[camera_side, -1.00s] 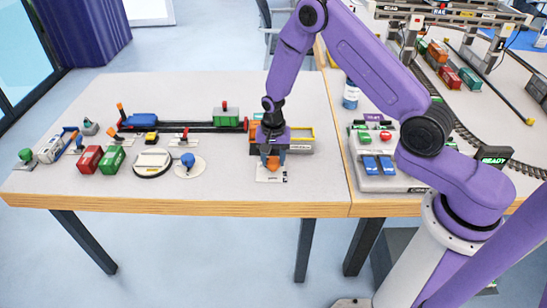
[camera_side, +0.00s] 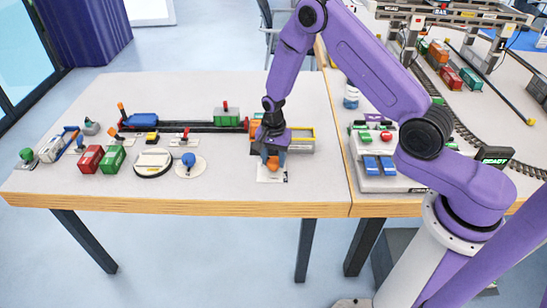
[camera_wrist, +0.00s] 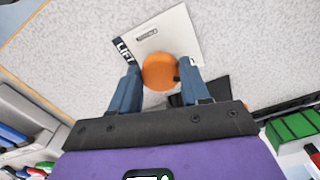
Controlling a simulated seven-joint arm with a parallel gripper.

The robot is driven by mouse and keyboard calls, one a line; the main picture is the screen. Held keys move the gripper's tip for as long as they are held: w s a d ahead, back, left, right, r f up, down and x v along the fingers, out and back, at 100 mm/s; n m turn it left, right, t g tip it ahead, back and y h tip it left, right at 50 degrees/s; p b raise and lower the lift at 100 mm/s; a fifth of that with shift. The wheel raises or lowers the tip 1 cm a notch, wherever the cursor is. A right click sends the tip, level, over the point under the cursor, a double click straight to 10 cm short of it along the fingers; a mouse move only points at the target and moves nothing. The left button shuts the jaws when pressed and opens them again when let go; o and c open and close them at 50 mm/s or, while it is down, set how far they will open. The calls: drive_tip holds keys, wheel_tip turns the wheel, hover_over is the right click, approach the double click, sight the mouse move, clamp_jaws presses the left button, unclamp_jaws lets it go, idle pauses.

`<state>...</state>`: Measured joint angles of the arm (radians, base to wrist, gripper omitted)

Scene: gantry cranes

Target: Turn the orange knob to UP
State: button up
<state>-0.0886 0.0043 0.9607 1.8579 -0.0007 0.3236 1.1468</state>
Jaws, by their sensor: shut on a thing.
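The orange knob (camera_wrist: 159,70) sits on a white plate (camera_wrist: 172,33) lettered LIFT along one edge. A dark mark shows on the knob's right side in the wrist view. A small label near the plate's far edge is too small to read. My gripper (camera_wrist: 159,84) is shut on the knob, one blue finger on each side. In the side view my gripper (camera_side: 272,162) points down over the plate (camera_side: 271,178) near the table's front edge. The knob (camera_side: 272,164) shows between the fingers there.
A yellow-edged grey tray (camera_side: 300,142) stands just behind my gripper. A control box with blue switches (camera_side: 378,166) is to the right. Left are a blue knob on a round plate (camera_side: 188,160), a white round device (camera_side: 153,162) and containers. The table front between is clear.

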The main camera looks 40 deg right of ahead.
sight(273, 161)
drive_tip(key=o, duration=1.1)
drive_tip(key=shift+c, duration=0.2)
wheel_tip(273, 161, up, 18)
drive_tip(key=shift+f, duration=0.25)
drive_tip(key=s+a+r+n, duration=0.3)
drive_tip(key=s+n, duration=0.3)
drive_tip(key=s, duration=0.1)
drive_tip(key=s+a+r+n, duration=0.3)
drive_tip(key=s+n, duration=0.2)
drive_tip(key=s, duration=0.1)
drive_tip(key=s+d+n, duration=0.2)
drive_tip(key=s+n, duration=0.5)
drive_tip(key=s, duration=0.3)
drive_tip(key=s+d+r+n, duration=0.1)
drive_tip(key=s+d+n, duration=0.2)
drive_tip(key=s+n, duration=0.3)
drive_tip(key=s, duration=0.4)
drive_tip(key=shift+s+r+n, duration=0.2)
drive_tip(key=shift+r+n, duration=0.1)
drive_tip(key=shift+n, duration=0.1)
